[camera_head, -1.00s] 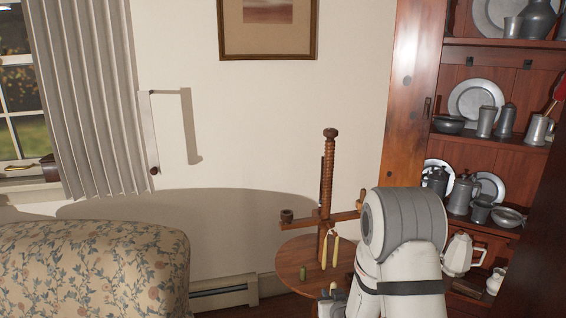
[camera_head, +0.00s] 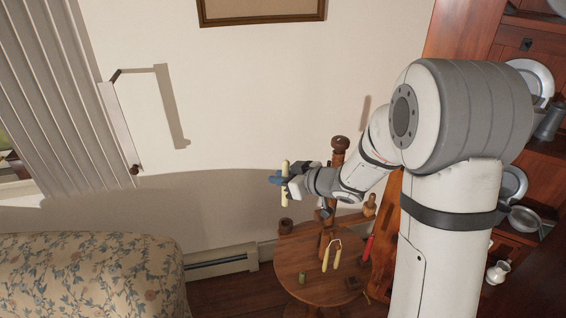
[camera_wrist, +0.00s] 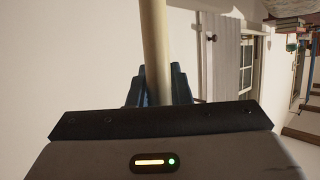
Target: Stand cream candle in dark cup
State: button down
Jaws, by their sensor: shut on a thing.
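The cream candle (camera_head: 285,194) is upright in my gripper (camera_head: 285,181), which is shut on it. In the wrist view the candle (camera_wrist: 155,45) rises between the blue fingers of my gripper (camera_wrist: 156,88). A small dark cup (camera_head: 286,226) sits at the left end of the wooden stand's crossbar. The candle is above the cup in the head view, with a gap between its lower end and the cup rim. How they line up in depth I cannot tell. The cup does not show in the wrist view.
The round wooden table (camera_head: 300,255) bears the stand's post (camera_head: 339,158). A pair of cream candles (camera_head: 331,256) hangs joined by a wick, near a small green object (camera_head: 302,279) and a red object (camera_head: 368,246). A floral sofa (camera_head: 90,275) stands left; pewter shelves (camera_head: 525,150) stand right.

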notch_tip(320, 180, down, 7)
jog(key=b, duration=0.6)
jog(key=shift+r, duration=0.1)
jog(key=shift+p, duration=0.45)
dwell(0.9)
jog(key=shift+f+b, duration=0.9)
jog(key=shift+f, duration=0.6)
dwell(1.1)
dwell(0.4)
jog(key=c, duration=1.3)
grip_release()
jog(key=shift+d, duration=0.1)
jog(key=shift+o, duration=0.2)
